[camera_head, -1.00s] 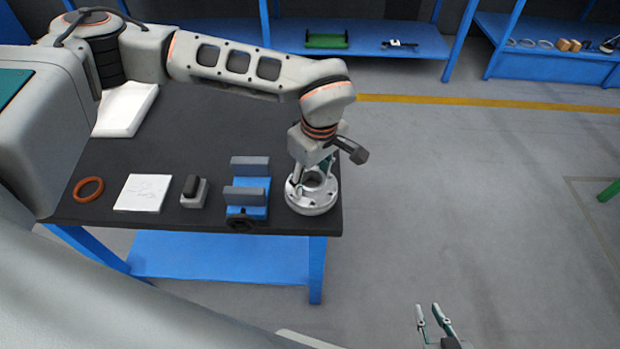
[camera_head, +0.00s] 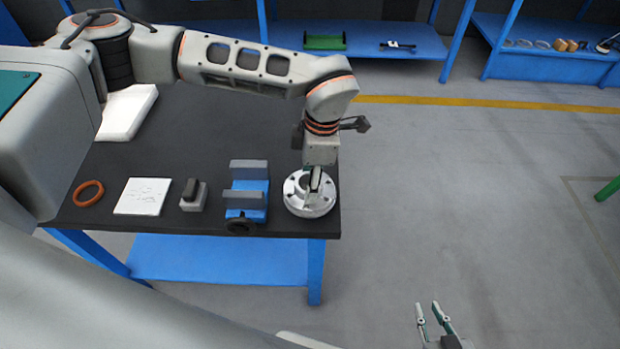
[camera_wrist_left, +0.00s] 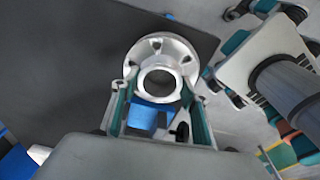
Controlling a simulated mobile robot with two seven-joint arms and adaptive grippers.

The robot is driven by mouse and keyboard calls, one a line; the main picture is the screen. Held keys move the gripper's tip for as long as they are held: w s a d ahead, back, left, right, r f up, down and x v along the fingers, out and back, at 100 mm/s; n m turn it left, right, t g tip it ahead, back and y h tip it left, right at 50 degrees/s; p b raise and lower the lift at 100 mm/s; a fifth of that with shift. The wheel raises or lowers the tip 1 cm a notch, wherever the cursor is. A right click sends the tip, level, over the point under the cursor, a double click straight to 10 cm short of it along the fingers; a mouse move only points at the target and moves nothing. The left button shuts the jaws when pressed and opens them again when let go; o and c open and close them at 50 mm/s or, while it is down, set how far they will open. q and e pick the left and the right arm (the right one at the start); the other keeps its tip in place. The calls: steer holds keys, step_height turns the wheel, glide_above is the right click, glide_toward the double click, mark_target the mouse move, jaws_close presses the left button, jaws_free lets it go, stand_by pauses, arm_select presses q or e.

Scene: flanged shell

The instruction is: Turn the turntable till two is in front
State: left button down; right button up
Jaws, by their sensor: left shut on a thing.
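A silver flanged shell (camera_head: 322,208), a round flange with holes and a raised ring, sits at the right front corner of the dark tabletop. It also shows in the left wrist view (camera_wrist_left: 178,47), with the two fingers on either side of its raised ring. My left gripper (camera_head: 315,188) points down over it and is shut on it; the fingers are mostly hidden in the head view. I cannot make out a separate turntable or a number two. My right gripper (camera_head: 432,315) is open and empty in front of the table, low in the view.
A blue block fixture (camera_head: 246,198) with grey jaws stands just left of the shell. Further left are a small grey-black block (camera_head: 194,193), a white marked plate (camera_head: 142,196) and an orange ring (camera_head: 88,193).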

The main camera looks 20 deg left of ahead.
arm_select(q)
steer(key=c, duration=1)
jaws_free()
steer(key=shift+s+f, duration=0.2)
steer(key=shift+f, duration=0.15)
steer(key=shift+c, duration=0.2)
steer(key=shift+w, duration=0.1)
steer(key=shift+r, duration=0.2)
